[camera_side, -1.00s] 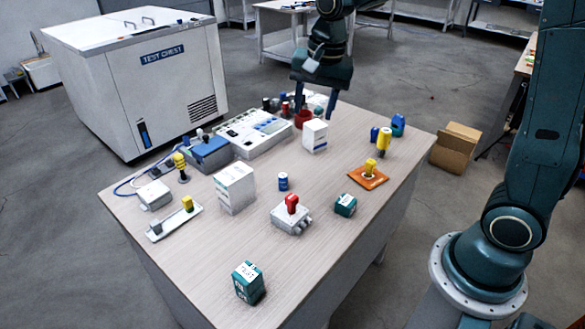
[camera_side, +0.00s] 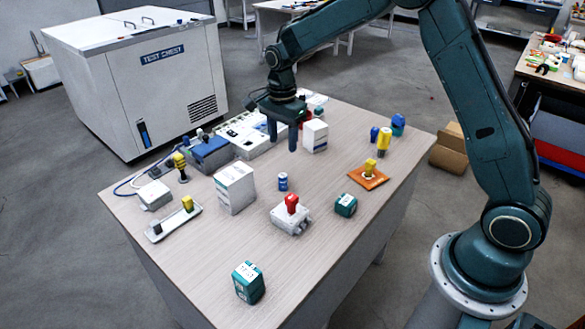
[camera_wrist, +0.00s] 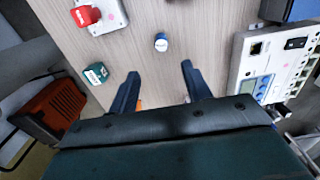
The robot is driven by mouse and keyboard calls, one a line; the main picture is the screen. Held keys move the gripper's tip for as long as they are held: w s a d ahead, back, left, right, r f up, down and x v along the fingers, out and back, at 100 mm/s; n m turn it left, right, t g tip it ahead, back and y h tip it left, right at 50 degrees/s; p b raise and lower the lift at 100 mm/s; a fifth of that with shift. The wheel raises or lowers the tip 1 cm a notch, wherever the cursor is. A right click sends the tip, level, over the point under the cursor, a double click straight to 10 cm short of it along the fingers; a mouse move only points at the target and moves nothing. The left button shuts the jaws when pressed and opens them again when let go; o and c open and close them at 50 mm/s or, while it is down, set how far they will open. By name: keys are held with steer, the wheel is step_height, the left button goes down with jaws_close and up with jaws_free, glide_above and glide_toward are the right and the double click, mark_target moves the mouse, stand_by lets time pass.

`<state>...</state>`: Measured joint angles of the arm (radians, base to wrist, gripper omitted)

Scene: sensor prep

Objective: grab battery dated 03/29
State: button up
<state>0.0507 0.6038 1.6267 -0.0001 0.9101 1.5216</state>
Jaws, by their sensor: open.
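Two teal blocks with white labels look like the batteries. One block (camera_side: 248,283) stands near the table's front edge; its label bears print too small to read surely. The other block (camera_side: 346,205) sits right of the red-knobbed box, and a teal block shows in the wrist view (camera_wrist: 95,74). I cannot tell which is dated 03/29. A small blue cylinder with a white label (camera_side: 283,182) stands mid-table and shows in the wrist view (camera_wrist: 161,42). My gripper (camera_side: 282,146) is open and empty, fingers down, above the table's far part, left of a white carton. Its fingers show in the wrist view (camera_wrist: 158,82).
A red-knobbed grey box (camera_side: 291,214), a tall white carton (camera_side: 235,188), a smaller white carton (camera_side: 314,136) and an orange plate with a yellow knob (camera_side: 368,178) stand around. Instruments (camera_side: 250,134) line the back left. The front middle of the table (camera_side: 200,250) is clear.

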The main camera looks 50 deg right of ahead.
mark_target(283, 175)
steer(key=shift+f, duration=0.1)
step_height(283, 175, down, 8)
steer(key=shift+f, duration=0.2)
stand_by(0.3)
steer(key=shift+w+f, duration=0.15)
steer(key=shift+f, duration=2.45)
steer(key=c, duration=1.1)
jaws_close()
